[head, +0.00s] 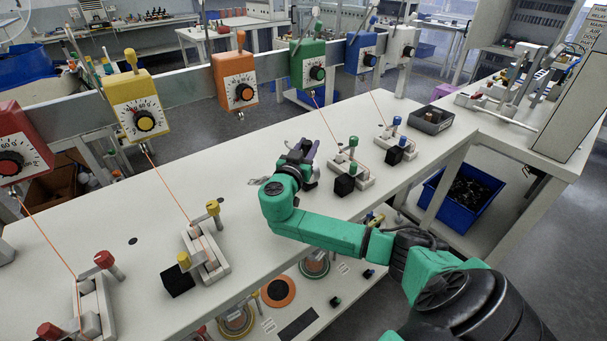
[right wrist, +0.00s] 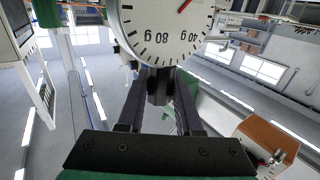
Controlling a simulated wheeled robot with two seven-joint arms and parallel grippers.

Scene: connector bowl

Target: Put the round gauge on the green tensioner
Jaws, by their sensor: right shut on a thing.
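The round gauge (right wrist: 165,25) fills the top of the right wrist view, with a white numbered face and a red needle. Its dark stem (right wrist: 158,88) sits between the fingers of my right gripper (right wrist: 158,100), which is shut on it. In the head view my right gripper (head: 304,150) is over the white table, in front of and below the green tensioner; the gauge cannot be made out clearly there. The green tensioner (head: 300,68) is a box with a dial and a green top knob, mounted on the grey rail. My left gripper is not in view.
Red (head: 20,135), yellow (head: 133,95), orange (head: 232,75), blue (head: 360,58) and white (head: 402,45) tensioners line the rail (head: 185,85). Orange threads run from some to fixtures on the table (head: 130,215). A fixture (head: 350,168) stands right of my right gripper.

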